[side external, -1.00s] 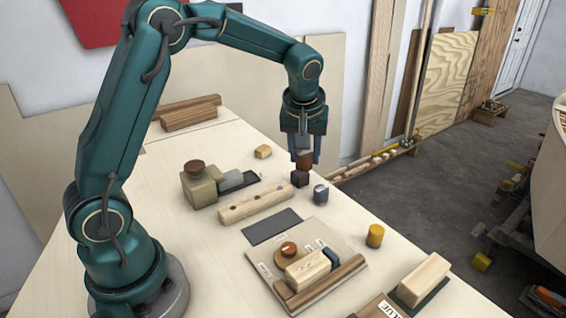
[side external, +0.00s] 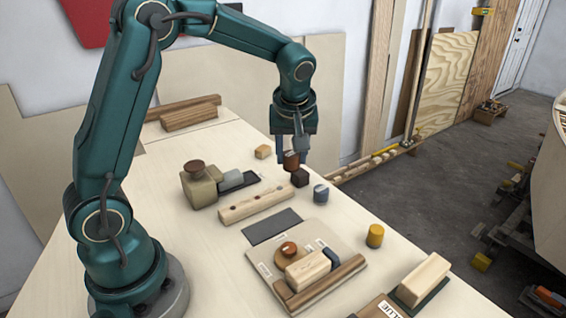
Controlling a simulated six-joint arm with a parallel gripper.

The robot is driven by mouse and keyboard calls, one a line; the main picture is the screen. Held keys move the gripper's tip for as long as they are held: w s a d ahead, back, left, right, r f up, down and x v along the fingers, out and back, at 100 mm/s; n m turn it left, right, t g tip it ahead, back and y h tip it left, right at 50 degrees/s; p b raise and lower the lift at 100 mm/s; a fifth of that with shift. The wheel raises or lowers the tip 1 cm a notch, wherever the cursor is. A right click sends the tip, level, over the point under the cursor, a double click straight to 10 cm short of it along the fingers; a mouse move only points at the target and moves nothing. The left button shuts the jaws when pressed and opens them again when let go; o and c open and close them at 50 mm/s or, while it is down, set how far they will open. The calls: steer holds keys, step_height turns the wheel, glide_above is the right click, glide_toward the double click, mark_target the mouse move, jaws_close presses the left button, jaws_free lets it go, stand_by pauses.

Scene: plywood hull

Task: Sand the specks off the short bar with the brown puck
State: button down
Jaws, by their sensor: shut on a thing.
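My gripper (side external: 291,151) is shut on a brown puck (side external: 291,160), held in the air over the table. The puck is beside and slightly above a dark brown cube (side external: 300,178); I cannot tell whether they touch. Another, plain pale wooden block (side external: 308,268) sits on a board in front, beside a round brown piece (side external: 289,249).
A beige block with a brown knob (side external: 199,186) stands left of the speckled bar. A dark flat pad (side external: 272,226) lies in front of the bar. A grey cylinder (side external: 321,193) and a yellow cylinder (side external: 375,236) stand to the right. Bare table lies at the left.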

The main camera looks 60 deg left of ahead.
steer(key=s+d+n, duration=0.1)
steer(key=s+d, duration=0.5)
steer(key=d, duration=0.3)
step_height(320, 180, up, 3)
steer(key=m, duration=0.3)
glide_above(294, 268)
steer(key=s, duration=0.1)
steer(key=shift+t, duration=0.4)
steer(key=shift+d+f, duration=0.25)
steer(key=shift+f, duration=1.35)
steer(key=shift+d+f, duration=0.2)
steer(key=shift+f, duration=1.35)
step_height(294, 268, down, 2)
steer(key=shift+s+f, duration=0.1)
steer(key=shift+w, duration=3.5)
steer(key=shift+s, duration=3.4)
step_height(294, 268, up, 8)
